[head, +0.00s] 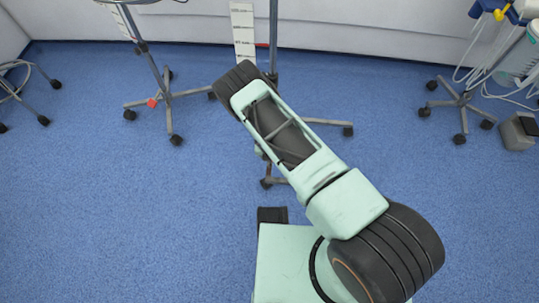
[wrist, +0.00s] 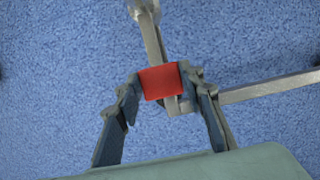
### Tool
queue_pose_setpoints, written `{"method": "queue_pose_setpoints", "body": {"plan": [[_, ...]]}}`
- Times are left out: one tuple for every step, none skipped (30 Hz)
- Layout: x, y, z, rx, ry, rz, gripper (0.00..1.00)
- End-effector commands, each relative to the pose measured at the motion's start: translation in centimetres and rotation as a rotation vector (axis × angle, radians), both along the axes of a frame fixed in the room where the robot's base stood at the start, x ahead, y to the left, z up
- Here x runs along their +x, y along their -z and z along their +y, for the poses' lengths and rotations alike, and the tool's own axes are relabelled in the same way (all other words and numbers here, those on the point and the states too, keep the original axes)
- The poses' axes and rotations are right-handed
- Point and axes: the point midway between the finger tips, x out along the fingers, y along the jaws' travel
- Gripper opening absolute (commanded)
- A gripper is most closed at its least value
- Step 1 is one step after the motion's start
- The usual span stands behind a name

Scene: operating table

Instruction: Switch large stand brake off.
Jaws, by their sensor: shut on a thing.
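The red brake lever (wrist: 161,82) sits on a grey stand leg in the wrist view. My gripper (wrist: 160,85) is shut on it, one finger against its left side and one against its right. The metal stand leg (wrist: 152,40) runs up behind the lever, and another leg (wrist: 268,88) reaches right. In the head view, a stand (head: 273,40) rises in the middle behind my arm; its base is partly covered. My gripper and the held lever are hidden there.
Another stand (head: 155,75) with a red lever (head: 152,102) is at the left. A wheeled stand (head: 460,103) with cables and a grey pedal box (head: 518,131) are at the right. A white wall borders the back. Open blue floor (head: 120,220) lies in front.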

Motion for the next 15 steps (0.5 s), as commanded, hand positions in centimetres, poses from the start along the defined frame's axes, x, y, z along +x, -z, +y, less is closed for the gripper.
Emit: {"method": "queue_pose_setpoints", "body": {"plan": [[0.33, -0.26, 0.00, 0.000, 0.001, -0.005, 0.00], [0.33, -0.26, 0.00, 0.000, 0.001, -0.005, 0.00], [0.32, -0.25, 0.00, 0.000, 0.001, -0.005, 0.00], [0.32, -0.25, 0.00, 0.000, 0.001, -0.005, 0.00], [0.31, -0.25, 0.00, 0.000, 0.001, -0.005, 0.00], [0.32, -0.24, 0.00, 0.000, 0.001, -0.005, 0.39], [0.31, -0.23, -0.01, 0.000, 0.001, -0.005, 0.42], [0.28, -0.22, -0.01, 0.000, 0.001, -0.004, 0.45], [0.25, -0.19, -0.01, 0.000, 0.001, -0.004, 0.50], [0.21, -0.17, -0.01, 0.000, 0.001, -0.003, 0.53], [0.18, -0.14, -0.02, 0.000, 0.001, -0.003, 0.54], [0.15, -0.12, -0.02, 0.000, 0.001, -0.002, 0.54], [0.13, -0.09, -0.01, 0.000, 0.000, -0.002, 0.54], [0.11, -0.08, -0.01, 0.000, 0.000, -0.002, 0.54], [0.08, -0.07, -0.01, 0.000, 0.000, -0.001, 0.54]]}}
